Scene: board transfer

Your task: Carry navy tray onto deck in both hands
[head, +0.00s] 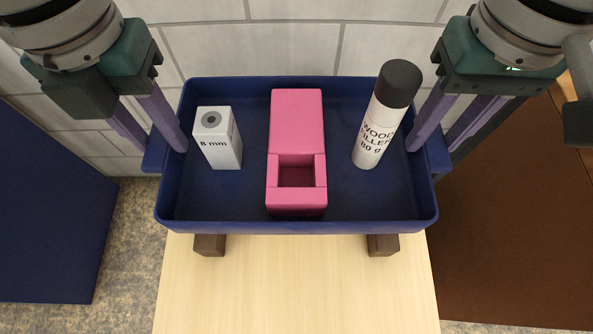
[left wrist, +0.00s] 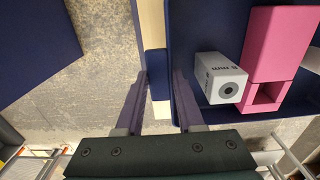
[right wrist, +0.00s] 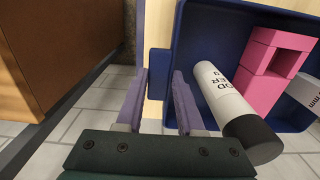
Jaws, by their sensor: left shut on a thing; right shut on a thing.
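The navy tray (head: 300,227) is level across the middle of the head view. It carries a white 8 mm box (head: 218,138), a pink holder with an open pocket (head: 297,120) and a wood filler can with a dark cap (head: 378,115). My left gripper (head: 160,150) is shut on the tray's left handle, which shows in the left wrist view (left wrist: 158,85). My right gripper (head: 435,150) is shut on the right handle, seen in the right wrist view (right wrist: 158,85). Whether the tray touches anything beneath is hidden.
A pale wooden surface (head: 297,290) lies below and in front of the tray. Two dark brown blocks (head: 209,245) (head: 383,245) show under its near edge. A navy panel (head: 50,210) stands left, a brown cabinet (head: 520,220) right, and a pale block wall (head: 300,45) behind.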

